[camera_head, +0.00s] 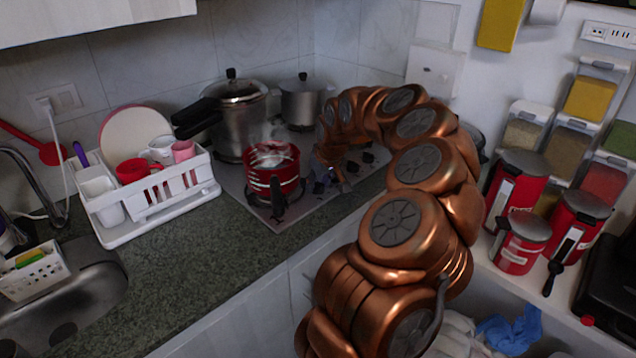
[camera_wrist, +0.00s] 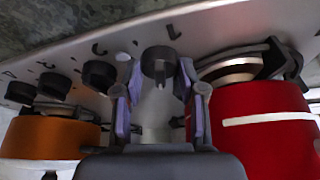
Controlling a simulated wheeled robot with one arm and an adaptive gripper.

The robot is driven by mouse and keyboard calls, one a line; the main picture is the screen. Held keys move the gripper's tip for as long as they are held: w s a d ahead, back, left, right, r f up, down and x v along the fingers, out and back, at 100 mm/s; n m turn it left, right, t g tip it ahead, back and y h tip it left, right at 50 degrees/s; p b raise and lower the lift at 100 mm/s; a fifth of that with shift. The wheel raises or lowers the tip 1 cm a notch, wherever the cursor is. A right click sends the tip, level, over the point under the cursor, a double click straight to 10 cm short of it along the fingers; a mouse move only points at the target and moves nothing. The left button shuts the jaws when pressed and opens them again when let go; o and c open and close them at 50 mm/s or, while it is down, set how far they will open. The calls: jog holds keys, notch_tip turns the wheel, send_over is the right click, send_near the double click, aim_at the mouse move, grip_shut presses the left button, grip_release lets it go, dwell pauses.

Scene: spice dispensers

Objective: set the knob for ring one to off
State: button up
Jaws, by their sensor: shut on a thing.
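The stove's knobs stand in a row on its light metal panel (camera_head: 262,212), with numbers beside them in the wrist view. The dark round knob for ring one (camera_wrist: 158,64), beside the mark "1", is between my gripper's fingertips (camera_wrist: 158,78). My gripper is shut on this knob, one finger at each side. Which way the knob points is hard to tell. Other dark knobs (camera_wrist: 99,75) are in a line to the left in the wrist view.
A steaming red pot (camera_head: 271,168) stands on the stove near my gripper; a red pot also fills the right of the wrist view (camera_wrist: 262,125). An orange pot (camera_wrist: 45,137) is at left there. Steel pots (camera_head: 240,118) stand behind. A white dish rack (camera_head: 165,212) is left.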

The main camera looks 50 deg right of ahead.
jog(key=shift+c, duration=1.4)
jog(key=shift+n, duration=0.3)
jog(key=shift+n+y, duration=0.6)
jog(key=shift+n, duration=0.5)
jog(key=shift+r, duration=0.1)
jog(key=o, duration=1.1)
